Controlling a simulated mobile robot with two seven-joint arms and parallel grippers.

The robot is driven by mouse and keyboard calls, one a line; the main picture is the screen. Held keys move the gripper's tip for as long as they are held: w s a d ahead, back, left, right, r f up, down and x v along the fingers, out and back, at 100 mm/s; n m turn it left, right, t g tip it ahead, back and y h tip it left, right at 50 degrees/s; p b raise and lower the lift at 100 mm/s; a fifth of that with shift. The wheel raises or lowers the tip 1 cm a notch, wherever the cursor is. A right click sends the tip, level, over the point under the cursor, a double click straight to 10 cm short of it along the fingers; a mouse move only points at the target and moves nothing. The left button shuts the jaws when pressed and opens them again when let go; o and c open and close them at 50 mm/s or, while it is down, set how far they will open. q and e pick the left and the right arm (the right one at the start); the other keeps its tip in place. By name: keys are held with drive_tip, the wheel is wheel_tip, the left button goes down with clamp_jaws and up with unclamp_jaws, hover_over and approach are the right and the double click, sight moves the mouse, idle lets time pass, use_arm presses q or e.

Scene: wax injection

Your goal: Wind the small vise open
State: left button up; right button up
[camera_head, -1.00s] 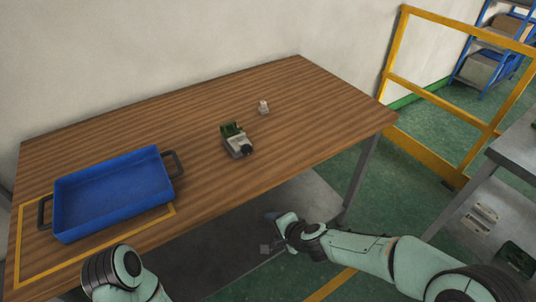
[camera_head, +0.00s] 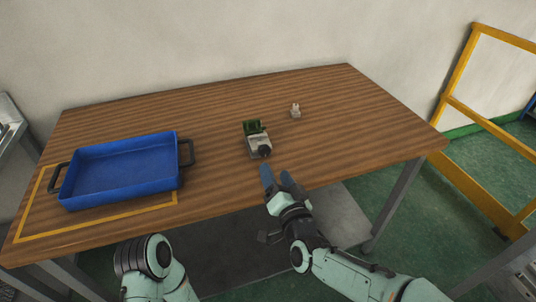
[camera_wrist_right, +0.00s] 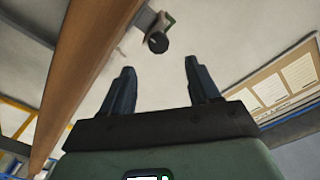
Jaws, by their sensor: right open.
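The small vise (camera_head: 258,146) stands on the wooden table near its front edge, grey with a dark round knob (camera_head: 265,151) facing me. A green block (camera_head: 252,127) sits at its far side. My right gripper (camera_head: 277,175) is open and empty at the table's front edge, just short of the knob and apart from it.
A blue tray (camera_head: 68,200) with dark handles stands at the left of the table (camera_head: 215,120), partly within a yellow outline. A small whitish figure (camera_head: 296,112) stands behind and right of the vise. A yellow railing (camera_head: 480,120) is at the right.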

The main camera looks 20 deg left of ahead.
sight(266, 151)
use_arm(q)
drive_tip(key=shift+w+a+f, duration=0.1)
drive_tip(key=shift+w+f, duration=0.1)
drive_tip(key=shift+w, duration=0.15)
use_arm(e)
drive_tip(key=x, duration=0.8)
drive_tip(key=shift+w, duration=0.25)
drive_tip(key=c, duration=1.1)
drive_tip(key=shift+o, duration=0.2)
